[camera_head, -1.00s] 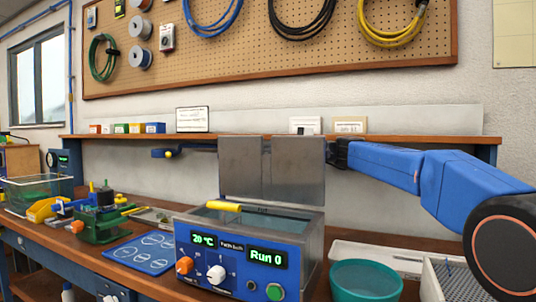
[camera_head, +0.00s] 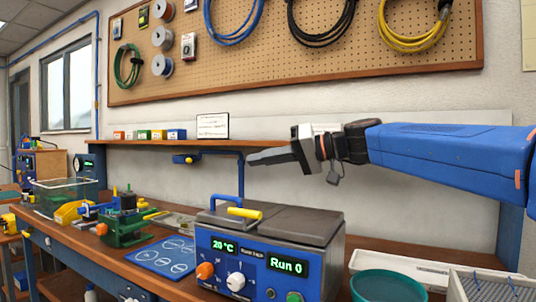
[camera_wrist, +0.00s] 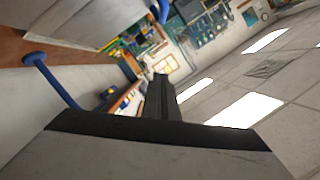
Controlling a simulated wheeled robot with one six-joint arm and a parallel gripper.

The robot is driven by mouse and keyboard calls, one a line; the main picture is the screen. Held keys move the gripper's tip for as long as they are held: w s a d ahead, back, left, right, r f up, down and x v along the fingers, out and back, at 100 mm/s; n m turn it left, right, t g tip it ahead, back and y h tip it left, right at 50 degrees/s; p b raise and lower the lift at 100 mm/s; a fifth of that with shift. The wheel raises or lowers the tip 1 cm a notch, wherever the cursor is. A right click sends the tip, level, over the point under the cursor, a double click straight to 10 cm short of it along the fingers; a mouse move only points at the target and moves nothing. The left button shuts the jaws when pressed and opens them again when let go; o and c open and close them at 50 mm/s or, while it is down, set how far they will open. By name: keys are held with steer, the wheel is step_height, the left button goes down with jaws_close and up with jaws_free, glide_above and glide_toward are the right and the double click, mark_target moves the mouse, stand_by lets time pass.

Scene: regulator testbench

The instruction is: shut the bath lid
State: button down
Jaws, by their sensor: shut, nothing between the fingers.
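The bath (camera_head: 250,257) is a box with a blue front, a "20 °C" readout and a "Run 0" display. Its grey metal lid (camera_head: 298,224) lies flat across the top, with a seam between two panels, and looks down on the rim; any thin gap cannot be told. A yellow bar (camera_head: 245,213) lies at the front left of the top. My gripper (camera_head: 265,157) is shut and empty, raised above the lid and apart from it, pointing left. Its shut fingers also show in the wrist view (camera_wrist: 160,98).
A teal bowl (camera_head: 388,286) and a white tray (camera_head: 400,262) stand right of the bath. A blue pipe (camera_head: 240,172) rises behind it. A green fixture (camera_head: 124,228) and blue mat (camera_head: 165,256) lie left. A shelf (camera_head: 260,146) runs along the wall behind my gripper.

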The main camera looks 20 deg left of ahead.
steer(key=s+f+n, duration=0.2)
steer(key=s+f+n+t, duration=0.1)
steer(key=s+f, duration=0.1)
steer(key=s, duration=0.1)
steer(key=shift+s+a+f+n+t+h, duration=0.2)
steer(key=shift+f+n+t+h, duration=0.1)
steer(key=shift+n, duration=0.1)
steer(key=shift+s+a+f, duration=0.1)
steer(key=shift+s+f, duration=0.25)
steer(key=shift+f, duration=0.2)
steer(key=shift+s+f, duration=0.3)
steer(key=shift+f, duration=0.2)
steer(key=shift+f, duration=0.15)
steer(key=r+v, duration=0.2)
steer(key=v, duration=0.8)
steer(key=a+r+v, duration=0.1)
steer(key=r+v, duration=0.1)
steer(key=v, duration=0.9)
steer(key=shift+w+r, duration=0.15)
steer(key=shift+r, duration=0.1)
